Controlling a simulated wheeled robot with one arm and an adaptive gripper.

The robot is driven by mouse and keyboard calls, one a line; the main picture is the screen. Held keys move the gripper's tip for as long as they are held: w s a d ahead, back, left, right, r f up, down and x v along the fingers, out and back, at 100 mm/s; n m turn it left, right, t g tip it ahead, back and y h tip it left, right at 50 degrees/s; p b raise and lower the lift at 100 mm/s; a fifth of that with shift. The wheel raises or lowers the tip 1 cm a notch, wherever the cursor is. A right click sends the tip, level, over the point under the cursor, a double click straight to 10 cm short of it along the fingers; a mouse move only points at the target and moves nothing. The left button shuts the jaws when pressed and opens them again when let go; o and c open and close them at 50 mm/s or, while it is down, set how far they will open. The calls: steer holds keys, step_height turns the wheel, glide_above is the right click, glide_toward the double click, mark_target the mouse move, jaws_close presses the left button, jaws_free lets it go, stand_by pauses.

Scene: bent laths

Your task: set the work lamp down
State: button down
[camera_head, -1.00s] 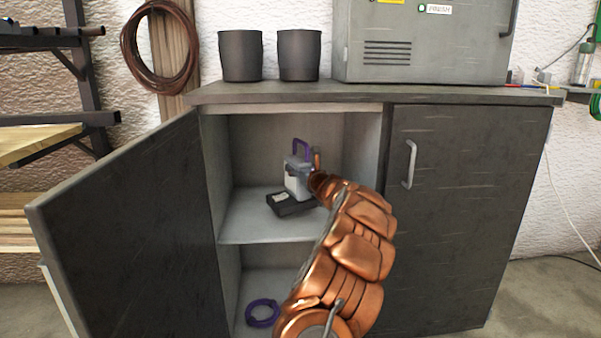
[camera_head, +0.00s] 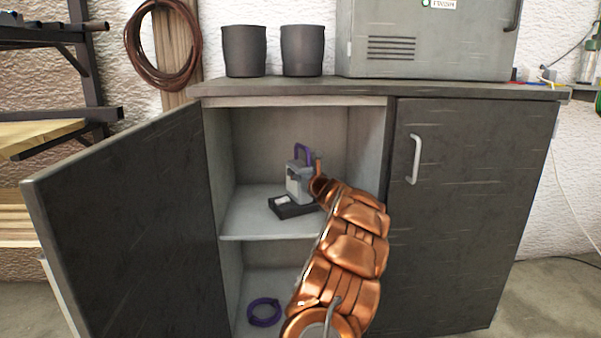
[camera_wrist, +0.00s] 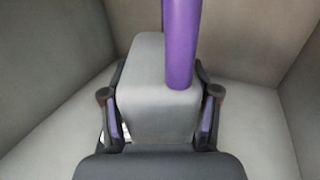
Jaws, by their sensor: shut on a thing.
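The work lamp (camera_head: 297,183) has a grey body and a purple handle. It stands upright inside the upper compartment of the open cabinet. In the wrist view its grey body (camera_wrist: 148,90) fills the space between the fingers, and the purple handle rises above it. My gripper (camera_wrist: 159,98) is shut on the lamp's body, with one dark finger on each side.
The open left door (camera_head: 125,220) stands out on the left; the right door (camera_head: 465,210) is shut. Bare shelf shows left of the lamp. A purple ring (camera_head: 264,324) lies in the lower compartment. Two dark cups (camera_head: 244,50) and a grey metal box (camera_head: 430,45) stand on top.

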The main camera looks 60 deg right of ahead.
steer(key=shift+r, duration=0.15)
steer(key=shift+c, duration=1)
jaws_free()
steer(key=shift+s, duration=0.1)
steer(key=p+v, duration=0.2)
steer(key=v, duration=1)
steer(key=shift+p, duration=0.3)
